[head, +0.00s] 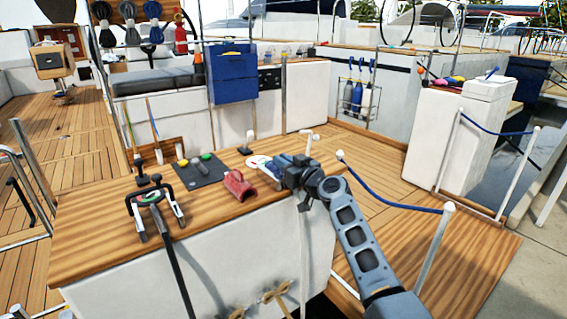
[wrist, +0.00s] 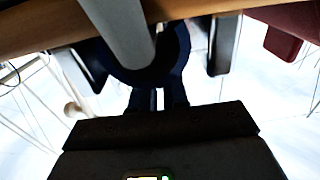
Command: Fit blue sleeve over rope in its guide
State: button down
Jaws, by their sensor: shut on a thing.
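My gripper (head: 297,172) is at the right end of the wooden counter, by its edge. In the wrist view its narrow jaws (wrist: 158,98) are close together and shut on a dark blue curved piece, which looks like the blue sleeve (wrist: 128,74). The sleeve curves around the rounded end of a pale grey bar (wrist: 122,28); whether they touch is unclear. In the head view my gripper and arm hide most of the sleeve. A pale rope-like line (head: 303,255) hangs down the counter's front below my gripper. The guide cannot be made out clearly.
A red cup-like piece (head: 238,185) lies left of my gripper, with a white disc (head: 259,161) close by. White posts with blue rope (head: 385,196) stand right.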

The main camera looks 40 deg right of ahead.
jog(key=shift+f, duration=0.15)
jog(key=c, duration=1.1)
grip_release()
jog(key=shift+r, duration=0.3)
jog(key=s+p, duration=0.2)
jog(key=s, duration=1)
jog(key=shift+f, duration=0.1)
jog(key=shift+f, duration=0.1)
